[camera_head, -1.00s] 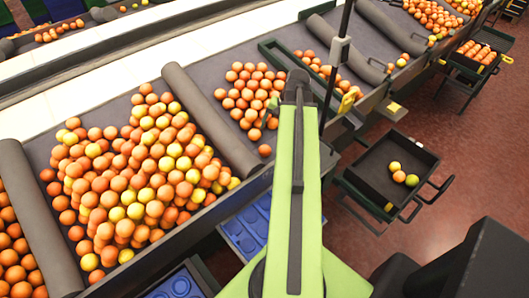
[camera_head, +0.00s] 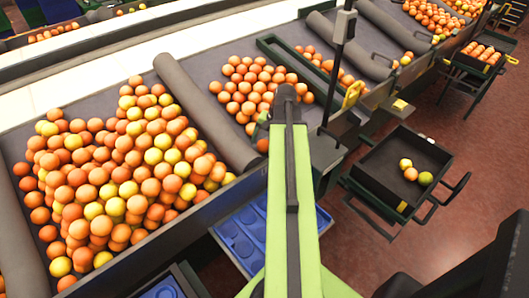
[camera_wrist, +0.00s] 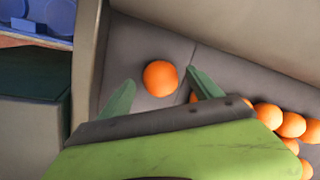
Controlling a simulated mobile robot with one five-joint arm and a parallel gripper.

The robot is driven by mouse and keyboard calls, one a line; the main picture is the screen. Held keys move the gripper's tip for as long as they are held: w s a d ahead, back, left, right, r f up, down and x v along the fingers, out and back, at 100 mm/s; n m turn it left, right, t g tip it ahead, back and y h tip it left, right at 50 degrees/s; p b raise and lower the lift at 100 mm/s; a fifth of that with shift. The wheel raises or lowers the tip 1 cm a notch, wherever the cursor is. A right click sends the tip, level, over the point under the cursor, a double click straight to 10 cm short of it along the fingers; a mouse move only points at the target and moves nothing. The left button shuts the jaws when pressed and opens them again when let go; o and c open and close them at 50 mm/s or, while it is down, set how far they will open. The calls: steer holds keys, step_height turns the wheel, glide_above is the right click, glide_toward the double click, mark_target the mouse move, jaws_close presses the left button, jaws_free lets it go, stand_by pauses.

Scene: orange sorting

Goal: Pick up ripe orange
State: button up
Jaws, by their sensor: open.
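A single ripe orange (camera_wrist: 160,78) lies on the grey belt in the wrist view, apart from the others. My gripper (camera_wrist: 161,76) has its two green fingers spread wide, one on each side of the near part of this orange, with nothing held. I cannot tell whether either finger touches it. In the head view, an orange (camera_head: 262,145) shows beside my green arm, near the belt's front edge, partly hidden. More oranges (camera_wrist: 290,125) lie to the right of my gripper in the wrist view.
A large pile of orange and yellow fruit (camera_head: 125,170) lies left of a grey divider (camera_head: 205,115). A smaller pile (camera_head: 245,85) lies behind my arm. A black tray cart (camera_head: 375,172) with a few fruits stands right. Blue trays (camera_head: 245,235) sit below the belt edge.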

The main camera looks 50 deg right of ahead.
mark_target(265, 142)
steer(key=shift+a+f, duration=0.1)
steer(key=shift+f, duration=0.2)
steer(key=shift+w, duration=0.1)
steer(key=c, duration=1.5)
step_height(265, 142, up, 10)
steer(key=p, duration=1)
steer(key=shift+r+p, duration=0.1)
steer(key=shift+p, duration=0.2)
